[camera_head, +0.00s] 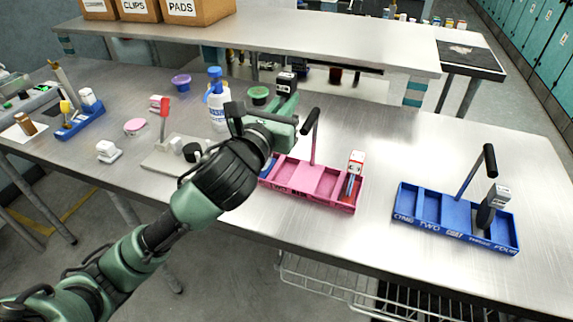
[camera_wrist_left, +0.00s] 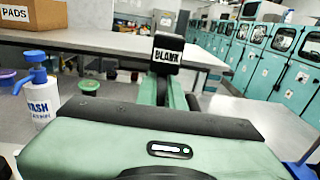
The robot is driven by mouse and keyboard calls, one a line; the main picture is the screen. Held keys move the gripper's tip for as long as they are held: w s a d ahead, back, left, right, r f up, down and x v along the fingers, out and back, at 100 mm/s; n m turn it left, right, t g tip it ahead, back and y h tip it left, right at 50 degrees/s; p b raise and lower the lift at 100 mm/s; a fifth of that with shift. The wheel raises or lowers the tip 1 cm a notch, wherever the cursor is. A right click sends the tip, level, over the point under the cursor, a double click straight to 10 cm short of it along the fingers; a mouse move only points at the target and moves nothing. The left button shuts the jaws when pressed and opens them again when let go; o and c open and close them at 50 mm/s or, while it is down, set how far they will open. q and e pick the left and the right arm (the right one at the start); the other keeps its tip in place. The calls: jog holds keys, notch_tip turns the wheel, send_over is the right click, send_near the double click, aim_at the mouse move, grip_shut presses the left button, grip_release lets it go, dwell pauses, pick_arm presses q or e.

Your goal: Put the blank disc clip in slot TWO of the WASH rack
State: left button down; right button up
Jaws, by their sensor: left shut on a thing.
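My left gripper (camera_head: 284,103) is shut on the blank disc clip (camera_head: 287,81), above the back left of the pink rack. I cannot read which rack is WASH.
A WASH pump bottle (camera_head: 218,105) stands left of the gripper, with a green bowl (camera_head: 258,95) behind. A grey stand with a red-topped post (camera_head: 164,112) is further left. A raised shelf (camera_head: 330,45) runs along the back.

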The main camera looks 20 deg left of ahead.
pick_arm(q)
jog(key=shift+f+b, duration=1.3)
jog(key=shift+f, duration=5.95)
jog(key=shift+f, duration=0.1)
jog(key=c, duration=2)
grip_release()
jog(key=shift+f, duration=0.1)
jog(key=o, duration=0.5)
jog(key=s, duration=0.8)
jog(key=s+a+b, duration=0.1)
jog(key=s, duration=0.3)
jog(key=shift+r, duration=0.2)
